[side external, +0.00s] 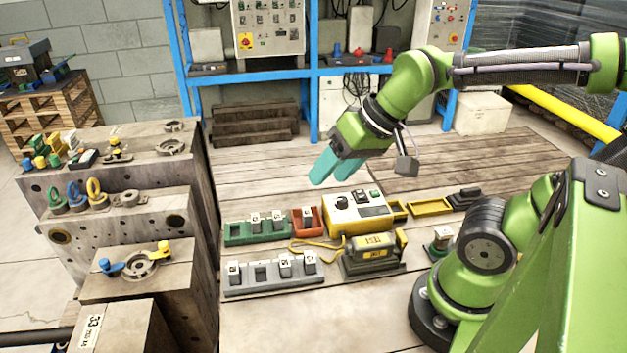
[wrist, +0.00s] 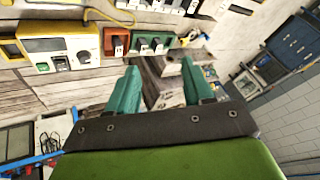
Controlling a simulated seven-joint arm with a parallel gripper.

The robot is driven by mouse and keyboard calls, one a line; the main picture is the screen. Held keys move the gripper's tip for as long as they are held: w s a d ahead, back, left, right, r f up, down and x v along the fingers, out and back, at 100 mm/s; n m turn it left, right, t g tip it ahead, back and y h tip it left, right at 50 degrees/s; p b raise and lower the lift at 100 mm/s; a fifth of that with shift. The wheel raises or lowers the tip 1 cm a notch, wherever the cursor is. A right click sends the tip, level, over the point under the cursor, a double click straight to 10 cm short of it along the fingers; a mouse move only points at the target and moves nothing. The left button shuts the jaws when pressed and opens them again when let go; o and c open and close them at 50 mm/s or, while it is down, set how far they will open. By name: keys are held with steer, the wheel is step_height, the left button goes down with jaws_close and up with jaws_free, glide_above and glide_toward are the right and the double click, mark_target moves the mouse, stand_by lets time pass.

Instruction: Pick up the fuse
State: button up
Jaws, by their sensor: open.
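My gripper (side external: 331,173) is open and empty, its teal fingers well above the wooden table; they also show in the wrist view (wrist: 158,68). Several small pale blocks with dark marks look like fuses; I cannot tell which one is meant. One block (side external: 307,213) stands at the red holder (side external: 310,233). Two stand in the green holder (side external: 240,239), one of them near its middle (side external: 255,217). Others stand in the grey holder (side external: 270,289), such as the leftmost (side external: 233,268). The red holder (wrist: 107,40) and green holder (wrist: 166,37) also show in the wrist view.
A yellow-and-white control box (side external: 361,214) stands right of the red holder. A dark yellow-labelled device (side external: 372,256) with a yellow cable is in front of it. Stepped blocks (side external: 135,205) rise at the left. The table behind the holders (side external: 262,170) is clear.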

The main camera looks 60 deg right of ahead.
steer(key=w+g, duration=0.3)
steer(key=w, duration=0.5)
steer(key=m+g+h, duration=0.2)
steer(key=m+g, duration=0.1)
steer(key=m, duration=0.2)
glide_above(255, 218)
step_height(255, 218, down, 3)
step_height(255, 218, down, 10)
steer(key=shift+f, duration=3.3)
steer(key=shift+c, duration=0.3)
jaws_close()
